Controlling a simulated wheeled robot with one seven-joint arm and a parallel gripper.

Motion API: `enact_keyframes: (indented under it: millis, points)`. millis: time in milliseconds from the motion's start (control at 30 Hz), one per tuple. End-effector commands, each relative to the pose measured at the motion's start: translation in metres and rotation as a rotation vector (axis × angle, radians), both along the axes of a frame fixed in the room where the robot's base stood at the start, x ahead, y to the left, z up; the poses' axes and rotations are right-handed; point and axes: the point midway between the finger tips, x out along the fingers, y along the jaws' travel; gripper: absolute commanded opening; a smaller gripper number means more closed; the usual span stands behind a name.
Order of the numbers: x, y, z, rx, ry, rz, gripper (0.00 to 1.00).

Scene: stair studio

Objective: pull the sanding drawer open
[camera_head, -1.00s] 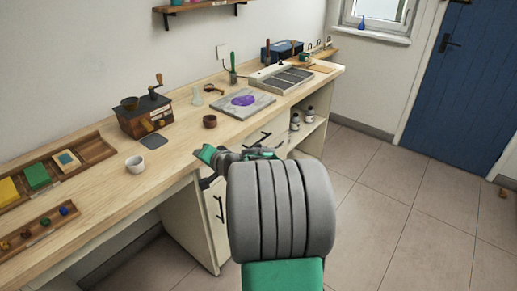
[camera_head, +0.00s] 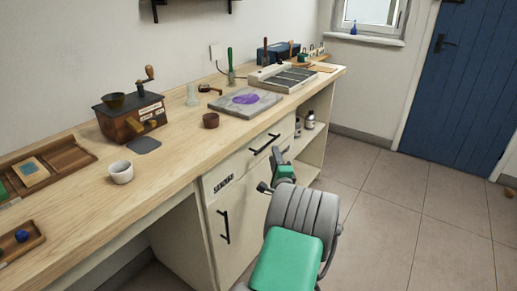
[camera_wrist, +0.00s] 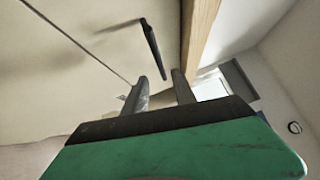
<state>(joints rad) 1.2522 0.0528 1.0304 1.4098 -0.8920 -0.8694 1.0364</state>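The sanding drawer (camera_head: 239,166) is the top drawer under the workbench, with a dark, blurred label at its left. It looks closed, its front level with the cabinet. Its black bar handle (camera_head: 264,144) is on the right part of the front. My gripper (camera_head: 268,169) is in front of the cabinet, just below and right of the handle. In the wrist view its two grey fingers (camera_wrist: 160,90) are apart with no handle between them. A black handle (camera_wrist: 153,50) stands off the pale front beyond the fingertips, apart from them.
Below the drawer is a cupboard door with an upright black handle (camera_head: 224,227). Open shelves with bottles are at right.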

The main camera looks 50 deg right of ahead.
Motion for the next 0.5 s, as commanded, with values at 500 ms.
enact_keyframes:
  millis: [500]
  points:
    - [0.067,-0.038,0.012,-0.001,0.001,0.021,0.33]
